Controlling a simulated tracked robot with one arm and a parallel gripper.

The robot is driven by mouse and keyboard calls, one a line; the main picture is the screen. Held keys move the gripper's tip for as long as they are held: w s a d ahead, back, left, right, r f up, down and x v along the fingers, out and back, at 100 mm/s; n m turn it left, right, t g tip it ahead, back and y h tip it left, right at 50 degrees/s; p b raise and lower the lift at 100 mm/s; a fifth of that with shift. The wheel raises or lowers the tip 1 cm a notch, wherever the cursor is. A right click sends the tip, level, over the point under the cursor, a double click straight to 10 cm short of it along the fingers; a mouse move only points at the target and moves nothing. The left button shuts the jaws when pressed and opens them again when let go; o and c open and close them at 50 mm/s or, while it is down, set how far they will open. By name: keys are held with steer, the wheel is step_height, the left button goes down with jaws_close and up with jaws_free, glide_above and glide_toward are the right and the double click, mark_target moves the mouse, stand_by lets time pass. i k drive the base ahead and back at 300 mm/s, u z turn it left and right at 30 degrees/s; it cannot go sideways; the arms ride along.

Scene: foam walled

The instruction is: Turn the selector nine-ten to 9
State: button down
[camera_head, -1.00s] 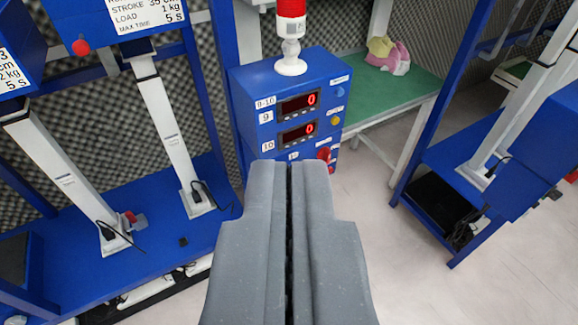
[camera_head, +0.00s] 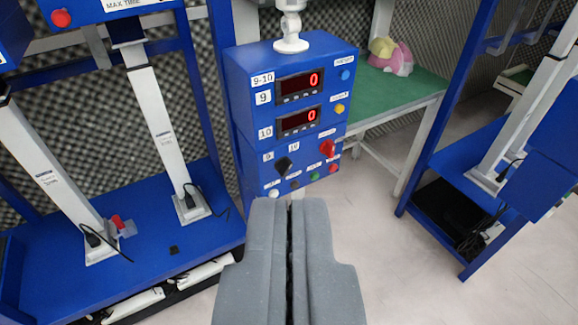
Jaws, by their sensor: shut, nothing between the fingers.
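The selector nine-ten (camera_head: 284,165) is a small black knob low on the left of the blue control box (camera_head: 238,90). Labels 9 and 10 sit above it, 9 to the left and 10 to the right. Its exact pointing direction is too small to tell for sure. My gripper (camera_head: 289,200) is shut and empty. In the picture its tips are just below the box's lower row of buttons, apart from the knob.
A red knob (camera_head: 328,148) is right of the selector, with several small buttons below. Two red displays read 0. A green-topped table (camera_head: 400,100) stands behind right. Blue frames with white columns (camera_head: 165,130) flank both sides. Pale floor lies at right.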

mark_target(283, 165)
steer(key=k, duration=1.25)
steer(key=u, duration=0.3)
steer(key=i, duration=1.8)
steer(key=z, duration=0.5)
